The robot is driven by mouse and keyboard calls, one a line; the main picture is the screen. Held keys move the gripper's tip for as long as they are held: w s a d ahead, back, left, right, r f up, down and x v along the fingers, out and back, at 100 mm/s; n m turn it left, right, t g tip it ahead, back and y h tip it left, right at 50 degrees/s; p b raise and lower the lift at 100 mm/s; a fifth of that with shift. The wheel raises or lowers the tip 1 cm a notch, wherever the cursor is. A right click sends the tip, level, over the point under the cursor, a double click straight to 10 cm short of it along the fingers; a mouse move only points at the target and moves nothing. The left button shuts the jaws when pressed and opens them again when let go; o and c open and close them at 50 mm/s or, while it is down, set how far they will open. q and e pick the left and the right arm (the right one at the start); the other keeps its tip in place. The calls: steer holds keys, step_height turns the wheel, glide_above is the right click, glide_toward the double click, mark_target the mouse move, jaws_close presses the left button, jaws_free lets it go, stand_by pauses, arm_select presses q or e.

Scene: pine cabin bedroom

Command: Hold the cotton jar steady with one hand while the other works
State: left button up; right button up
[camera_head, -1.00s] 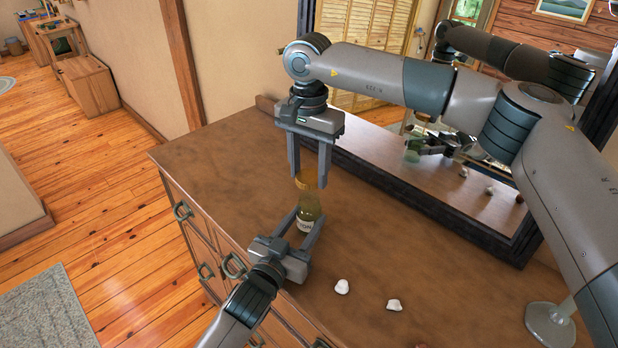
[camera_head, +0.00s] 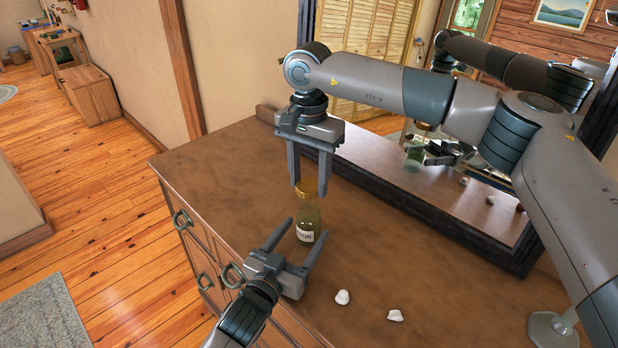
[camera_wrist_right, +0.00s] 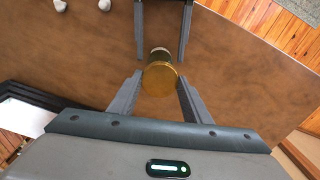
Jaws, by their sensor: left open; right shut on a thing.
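The cotton jar (camera_head: 310,213) stands upright on the wooden dresser top, with a white label partly readable on its front. My right gripper (camera_head: 311,188) comes down from above and is shut on the lid, one finger on each side. My left gripper (camera_head: 304,221) is open at the jar's lower body, its fingertips either side of it. In the right wrist view the left fingers show at the top, apart from the jar.
Two white cotton balls (camera_head: 368,306) lie on the dresser (camera_head: 220,175) right of my left gripper. A dark-framed mirror (camera_head: 450,195) stands behind. A glass stand (camera_head: 550,332) is at the lower right. The dresser's left part is clear.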

arm_select(q)
steer(key=b+v, duration=0.2)
steer(key=v, duration=0.7)
steer(key=shift+s+a+f, duration=0.1)
steer(key=shift+s+a, duration=0.05)
steer(key=shift+s, duration=0.05)
arm_select(e)
step_height(320, 180, down, 2)
steer(key=shift+f, duration=0.1)
arm_select(q)
steer(key=shift+s+a, duration=0.2)
steer(key=shift+s, duration=0.3)
arm_select(e)
steer(key=shift+f, duration=0.1)
